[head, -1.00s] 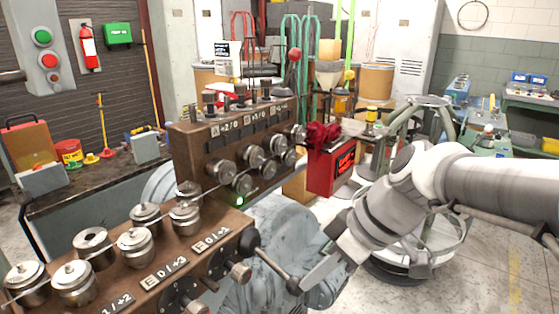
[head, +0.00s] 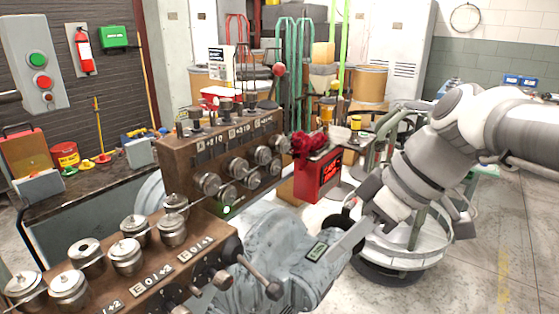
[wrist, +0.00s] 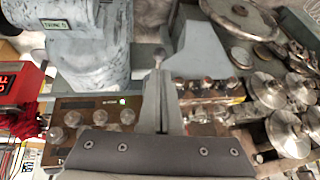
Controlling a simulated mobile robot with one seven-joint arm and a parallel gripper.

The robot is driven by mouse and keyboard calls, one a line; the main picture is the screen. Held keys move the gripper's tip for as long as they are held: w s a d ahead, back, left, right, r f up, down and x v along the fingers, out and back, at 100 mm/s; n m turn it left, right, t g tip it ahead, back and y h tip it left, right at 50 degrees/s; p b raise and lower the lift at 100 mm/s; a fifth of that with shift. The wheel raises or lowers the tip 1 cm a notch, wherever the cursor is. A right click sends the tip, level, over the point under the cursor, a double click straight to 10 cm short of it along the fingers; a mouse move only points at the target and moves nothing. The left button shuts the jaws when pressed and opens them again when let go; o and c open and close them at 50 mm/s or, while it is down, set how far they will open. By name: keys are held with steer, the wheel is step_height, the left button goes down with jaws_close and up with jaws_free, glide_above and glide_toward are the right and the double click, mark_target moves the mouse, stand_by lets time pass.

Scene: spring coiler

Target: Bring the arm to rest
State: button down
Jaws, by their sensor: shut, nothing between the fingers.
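My white and grey arm reaches in from the right in the head view. My gripper (head: 332,264) points down and left, to the right of the lever (head: 262,278) with a dark knob on the brown coiler panel. In the wrist view the gripper (wrist: 159,78) is shut and empty. A rounded lever knob (wrist: 159,54) shows just beyond the fingertips there; whether it touches them I cannot tell.
The brown coiler (head: 150,262) with steel rollers and a lit green lamp (head: 226,210) fills the left and middle. A pale blue-grey machine body (head: 285,245) lies below my gripper. A red box (head: 318,178) and a round green-framed stand (head: 405,258) are behind it.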

steer(key=shift+s+d+r, duration=0.15)
steer(key=shift+d+r, duration=0.25)
steer(key=shift+r, duration=0.2)
steer(key=s+d+r+m+t+h+p, duration=0.3)
steer(key=s+r+m+h+p, duration=0.1)
steer(key=m+p, duration=0.7)
steer(key=shift+s+d+r+t+h, duration=0.2)
steer(key=shift+s+t+h, duration=0.25)
steer(key=shift+h, duration=0.55)
